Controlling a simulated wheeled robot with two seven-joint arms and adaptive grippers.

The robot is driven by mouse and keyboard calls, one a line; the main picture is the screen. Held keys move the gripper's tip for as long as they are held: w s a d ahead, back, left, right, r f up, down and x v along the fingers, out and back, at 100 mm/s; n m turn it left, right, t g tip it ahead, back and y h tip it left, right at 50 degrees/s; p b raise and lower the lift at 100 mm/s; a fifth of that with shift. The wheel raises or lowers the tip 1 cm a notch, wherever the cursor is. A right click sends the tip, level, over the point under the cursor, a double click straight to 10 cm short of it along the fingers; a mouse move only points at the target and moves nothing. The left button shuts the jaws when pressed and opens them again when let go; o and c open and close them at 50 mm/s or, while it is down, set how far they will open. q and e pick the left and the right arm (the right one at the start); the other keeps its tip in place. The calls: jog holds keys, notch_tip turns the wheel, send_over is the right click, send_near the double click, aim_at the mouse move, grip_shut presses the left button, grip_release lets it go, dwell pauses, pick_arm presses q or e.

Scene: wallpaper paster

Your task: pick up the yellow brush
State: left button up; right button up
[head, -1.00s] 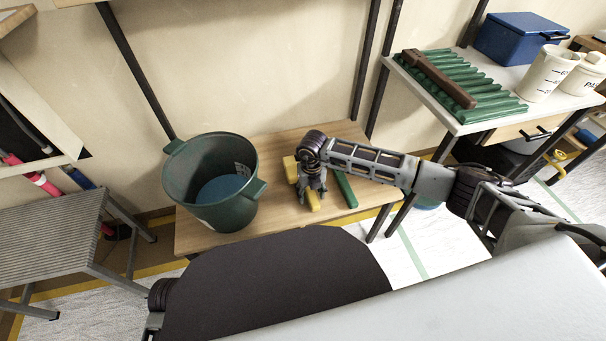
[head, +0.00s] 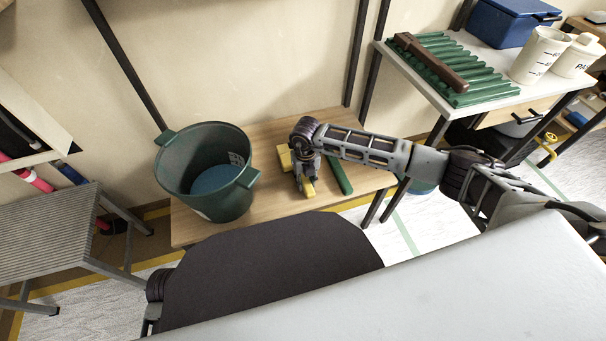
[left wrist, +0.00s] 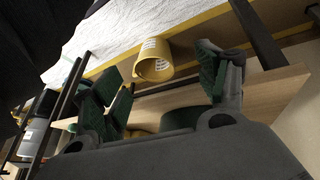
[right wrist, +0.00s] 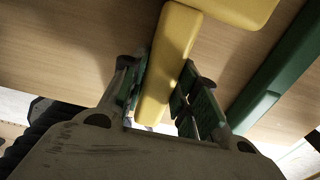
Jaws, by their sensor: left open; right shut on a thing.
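The yellow brush lies on the low wooden bench, its head (head: 284,158) and handle end (head: 309,188) showing around my right gripper (head: 304,180). In the right wrist view the yellow handle (right wrist: 168,58) runs between the two fingers of my right gripper (right wrist: 163,80), which is shut on it. The wider brush head (right wrist: 238,10) is at the top, cut off by the frame. Whether the brush touches the bench I cannot tell. My left gripper (left wrist: 160,82) is open and empty in its wrist view; the head view does not show it.
A dark green bucket (head: 190,165) stands on the bench (head: 262,195), left of the brush. A long green bar (head: 341,176) lies close to its right. A white table (head: 480,98) with a green ribbed rack stands at right. The left wrist view shows a labelled yellow cylinder (left wrist: 152,66).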

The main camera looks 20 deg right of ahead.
jog(key=shift+w+r, duration=0.1)
jog(key=shift+r, duration=0.6)
notch_tip(320, 180, up, 8)
jog(key=p, duration=0.2)
jog(key=shift+f+p, duration=0.15)
jog(key=shift+p, duration=0.25)
pick_arm(q)
notch_tip(320, 180, up, 7)
jog(key=s+a+g+y, duration=0.1)
jog(key=a, duration=0.1)
jog(key=shift+f, duration=0.15)
pick_arm(e)
jog(key=shift+r, duration=0.4)
jog(key=o, duration=0.4)
grip_shut()
pick_arm(q)
jog(key=shift+s, duration=0.1)
pick_arm(e)
jog(key=shift+f, duration=0.1)
